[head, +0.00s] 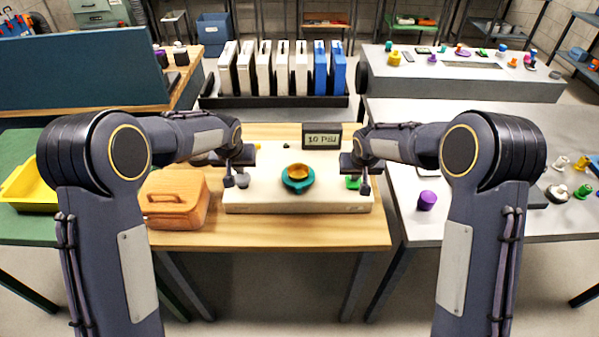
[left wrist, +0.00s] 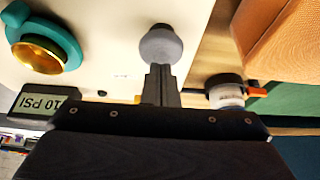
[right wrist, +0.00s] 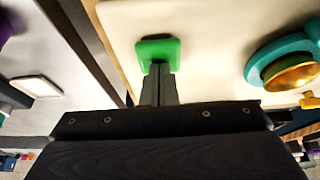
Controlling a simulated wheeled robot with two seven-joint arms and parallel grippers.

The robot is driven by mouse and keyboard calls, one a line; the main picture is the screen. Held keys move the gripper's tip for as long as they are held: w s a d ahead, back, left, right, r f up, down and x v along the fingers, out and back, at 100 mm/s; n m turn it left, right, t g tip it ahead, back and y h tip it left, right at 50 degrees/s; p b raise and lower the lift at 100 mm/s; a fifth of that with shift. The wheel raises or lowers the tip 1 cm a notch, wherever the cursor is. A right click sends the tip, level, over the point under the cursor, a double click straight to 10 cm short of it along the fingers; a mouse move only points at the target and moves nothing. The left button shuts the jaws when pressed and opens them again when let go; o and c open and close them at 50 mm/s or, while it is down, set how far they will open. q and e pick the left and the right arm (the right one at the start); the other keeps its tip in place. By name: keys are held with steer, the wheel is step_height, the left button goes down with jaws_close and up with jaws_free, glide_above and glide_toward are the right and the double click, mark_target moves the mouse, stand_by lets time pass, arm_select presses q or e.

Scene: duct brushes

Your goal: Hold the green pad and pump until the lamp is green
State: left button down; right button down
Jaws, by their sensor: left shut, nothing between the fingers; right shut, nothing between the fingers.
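A cream box (head: 300,207) on the wooden table carries a teal ring with a gold centre (head: 298,178), a green pad (head: 353,183) at its right and a grey round knob (head: 242,181) at its left. My left gripper (head: 229,181) is shut and empty; in the left wrist view its tips meet the grey knob (left wrist: 161,45). My right gripper (head: 365,189) is shut and empty; in the right wrist view its tips overlap the green pad (right wrist: 158,53). Contact or pressing cannot be told. A display (head: 322,137) reads 10 PSI. A small yellow spot (head: 257,146) may be the lamp.
An orange-brown case (head: 174,199) stands close left of the box. A yellow tray (head: 30,185) lies on the green table. A rack of white and blue upright units (head: 280,100) stands behind. A purple piece (head: 427,200) is on the grey table at right.

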arm_select(q)
steer(key=shift+f, duration=1.15)
steer(key=shift+r, duration=1.15)
step_height(320, 180, up, 7)
stand_by(0.5)
arm_select(e)
steer(key=shift+r, duration=0.1)
step_height(320, 180, up, 7)
stand_by(0.6)
